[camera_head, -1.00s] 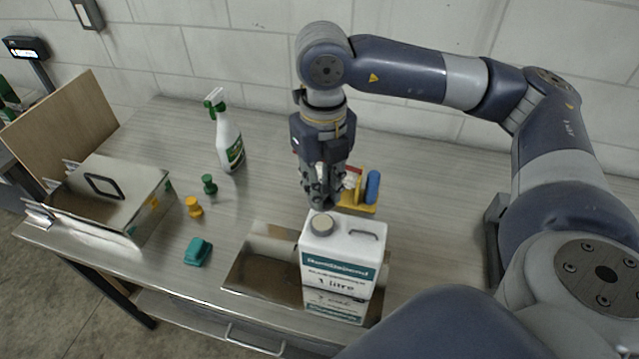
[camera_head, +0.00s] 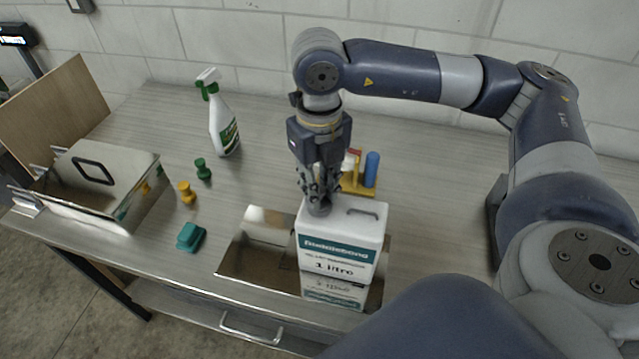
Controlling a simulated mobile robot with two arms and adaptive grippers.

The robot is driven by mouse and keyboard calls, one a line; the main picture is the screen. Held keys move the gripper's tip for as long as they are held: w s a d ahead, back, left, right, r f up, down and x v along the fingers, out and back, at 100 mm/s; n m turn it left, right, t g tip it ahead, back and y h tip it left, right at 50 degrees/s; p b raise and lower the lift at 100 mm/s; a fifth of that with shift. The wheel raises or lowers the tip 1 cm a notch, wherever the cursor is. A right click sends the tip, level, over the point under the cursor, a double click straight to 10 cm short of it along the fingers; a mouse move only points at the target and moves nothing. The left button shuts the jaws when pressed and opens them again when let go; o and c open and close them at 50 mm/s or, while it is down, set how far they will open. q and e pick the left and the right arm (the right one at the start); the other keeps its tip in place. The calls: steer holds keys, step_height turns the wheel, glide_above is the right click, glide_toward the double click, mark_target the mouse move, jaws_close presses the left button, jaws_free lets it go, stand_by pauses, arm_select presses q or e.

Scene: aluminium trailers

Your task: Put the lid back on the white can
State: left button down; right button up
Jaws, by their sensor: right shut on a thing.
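The white can (camera_head: 340,236) with a teal label stands upright in a shallow metal tray (camera_head: 252,268) near the table's front edge. My right gripper (camera_head: 318,204) points down at the left part of the can's top, where the round spout is. It is shut on the grey round lid (camera_head: 319,209), which is mostly hidden by the fingers. The lid is at the spout; I cannot tell whether it is seated. My left gripper is not in view.
A spray bottle (camera_head: 222,122) stands at the back. A green peg (camera_head: 202,169), a yellow peg (camera_head: 187,192) and a teal block (camera_head: 191,237) lie left of the tray. A metal box (camera_head: 100,184) is at the left. A yellow holder (camera_head: 357,187) with coloured pieces stands behind the can.

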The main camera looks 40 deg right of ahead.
steer(key=shift+s, duration=0.1)
arm_select(q)
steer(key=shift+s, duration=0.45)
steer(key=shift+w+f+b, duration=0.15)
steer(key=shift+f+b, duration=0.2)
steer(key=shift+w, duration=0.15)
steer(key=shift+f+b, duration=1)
steer(key=shift+b, duration=0.05)
arm_select(e)
steer(key=shift+f, duration=0.15)
stand_by(1.3)
steer(key=o, duration=1.4)
steer(key=shift+o, duration=0.2)
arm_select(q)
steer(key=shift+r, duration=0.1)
